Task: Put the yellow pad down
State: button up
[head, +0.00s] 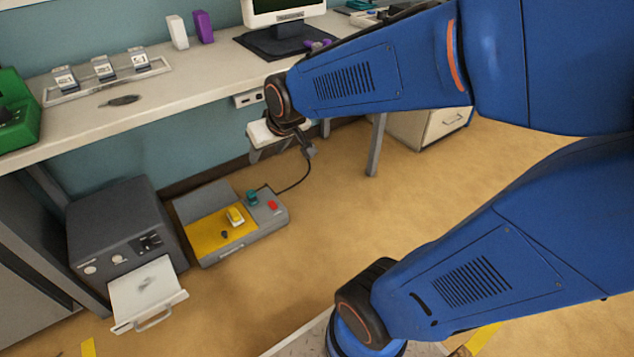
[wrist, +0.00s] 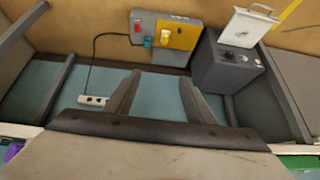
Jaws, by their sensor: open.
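A flat yellow pad (head: 209,235) covers the left part of the top of a low grey control box (head: 205,198) on the floor. A small yellow-and-white block (head: 235,216) and a small dark knob sit on it. The yellow pad also shows in the wrist view (wrist: 184,37), near the top. My gripper (head: 283,150) is below the bench edge, above and apart from the control box. In the wrist view my gripper (wrist: 159,76) has its two fingers spread with nothing between them.
A teal knob (head: 252,197) and a red button (head: 272,205) are on the box's right part, with a black cable to a wall socket. A dark grey cabinet (head: 120,225) with an open tray (head: 146,291) stands left. The bench (head: 195,75) overhangs; floor to the right is clear.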

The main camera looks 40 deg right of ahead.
jog(key=s+d+r+g, duration=0.1)
jog(key=s, duration=0.8)
jog(key=s+r, duration=0.2)
jog(key=s, duration=0.8)
jog(key=shift+d+g, duration=0.35)
jog(key=shift+g, duration=0.05)
jog(key=shift+w, duration=0.1)
dwell(0.4)
